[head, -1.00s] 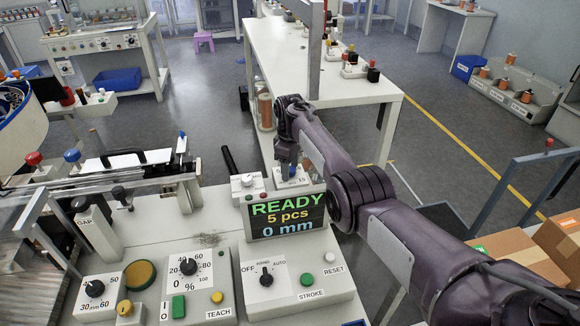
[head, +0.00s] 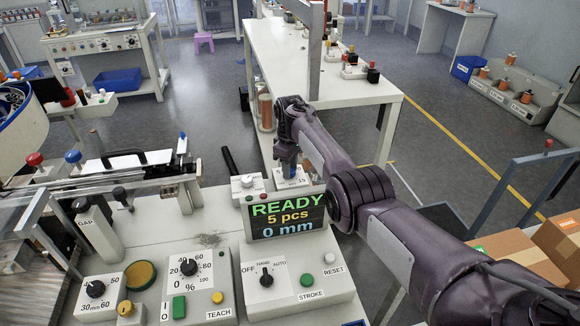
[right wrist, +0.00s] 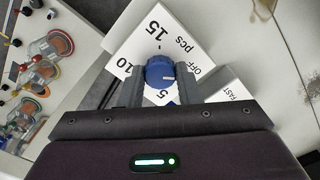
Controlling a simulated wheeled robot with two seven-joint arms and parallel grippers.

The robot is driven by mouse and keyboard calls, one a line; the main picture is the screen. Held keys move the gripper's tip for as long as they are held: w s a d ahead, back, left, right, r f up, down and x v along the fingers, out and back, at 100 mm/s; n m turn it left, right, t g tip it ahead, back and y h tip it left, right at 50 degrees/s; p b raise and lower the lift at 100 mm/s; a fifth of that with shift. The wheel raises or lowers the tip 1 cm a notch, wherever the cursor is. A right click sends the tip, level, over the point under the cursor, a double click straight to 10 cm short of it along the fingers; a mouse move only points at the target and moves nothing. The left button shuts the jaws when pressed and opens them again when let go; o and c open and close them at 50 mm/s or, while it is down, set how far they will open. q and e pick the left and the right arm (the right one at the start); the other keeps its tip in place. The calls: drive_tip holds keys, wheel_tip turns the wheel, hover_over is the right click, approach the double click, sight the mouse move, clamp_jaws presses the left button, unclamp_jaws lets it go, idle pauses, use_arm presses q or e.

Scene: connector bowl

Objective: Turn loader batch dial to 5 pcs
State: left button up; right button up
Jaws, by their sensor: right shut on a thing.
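The batch dial is a blue knob (right wrist: 160,72) on a white plate (right wrist: 148,40) marked OFF, 5, 10 and 15 pcs. In the right wrist view my right gripper (right wrist: 160,84) has a finger on each side of the knob and is shut on it. In the head view my right gripper (head: 288,165) reaches down onto the dial box (head: 291,182) behind the display, and mostly hides the knob. The display (head: 286,217) reads READY, 5 pcs, 0 mm. My left gripper is not in view.
A FAST-marked box (right wrist: 232,88) sits close beside the dial. In front of the display are a switch panel (head: 290,284) with OFF, HAND, AUTO, and a percent dial panel (head: 190,275). A white bench (head: 350,85) stands behind.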

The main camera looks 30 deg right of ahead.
drive_tip(key=m, duration=0.4)
drive_tip(key=shift+r, duration=0.1)
drive_tip(key=m, duration=0.4)
drive_tip(key=shift+m, duration=0.3)
drive_tip(key=m, duration=0.4)
drive_tip(key=shift+m, duration=0.3)
drive_tip(key=shift+m+b, duration=0.4)
drive_tip(key=shift+m, duration=1.3)
drive_tip(key=o, duration=1)
drive_tip(key=shift+c, duration=0.2)
drive_tip(key=shift+r+p, duration=0.35)
drive_tip(key=shift+r, duration=3.5)
